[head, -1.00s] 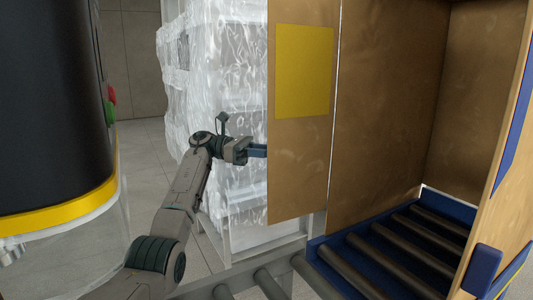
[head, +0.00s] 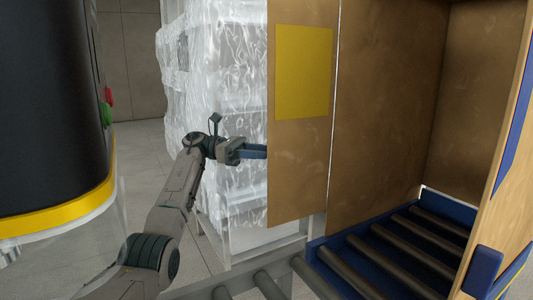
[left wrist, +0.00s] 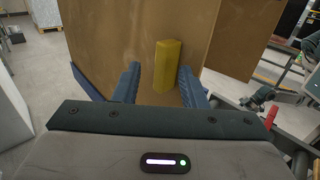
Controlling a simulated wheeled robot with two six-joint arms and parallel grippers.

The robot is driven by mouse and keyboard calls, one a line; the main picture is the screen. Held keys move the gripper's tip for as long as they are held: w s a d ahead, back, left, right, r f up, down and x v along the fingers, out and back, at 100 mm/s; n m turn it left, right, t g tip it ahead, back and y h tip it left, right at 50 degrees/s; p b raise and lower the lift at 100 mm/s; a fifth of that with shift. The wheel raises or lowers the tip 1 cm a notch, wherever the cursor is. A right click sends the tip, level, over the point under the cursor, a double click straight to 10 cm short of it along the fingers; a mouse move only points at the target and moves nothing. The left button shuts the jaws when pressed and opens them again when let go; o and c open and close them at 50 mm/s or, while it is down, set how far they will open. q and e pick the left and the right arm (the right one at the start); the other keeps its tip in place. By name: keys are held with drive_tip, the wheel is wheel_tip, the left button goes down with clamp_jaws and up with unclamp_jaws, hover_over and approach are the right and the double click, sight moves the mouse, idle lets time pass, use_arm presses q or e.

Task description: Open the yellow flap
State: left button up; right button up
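The flap is a tan-brown upright panel (head: 298,170) with a yellow square (head: 304,72) on its upper part in the head view. My left gripper (head: 262,151) is at the panel's left edge, its blue fingertips partly hidden there. In the left wrist view, a yellow block (left wrist: 167,66) stands out from a brown panel face (left wrist: 110,40). My left gripper (left wrist: 158,85) is open there, with one finger on each side of the block's line. I cannot tell whether either finger touches it. My right gripper is not clearly seen in either view.
A dark machine with a yellow band (head: 60,208) stands at the left. A plastic-wrapped stack (head: 225,85) is behind my arm. A roller conveyor (head: 400,245) runs into the brown enclosure at the right. Clear floor (head: 145,150) lies between the machine and the stack.

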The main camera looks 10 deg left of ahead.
use_arm(q)
drive_tip(key=a, duration=0.8)
drive_tip(key=shift+a, duration=0.3)
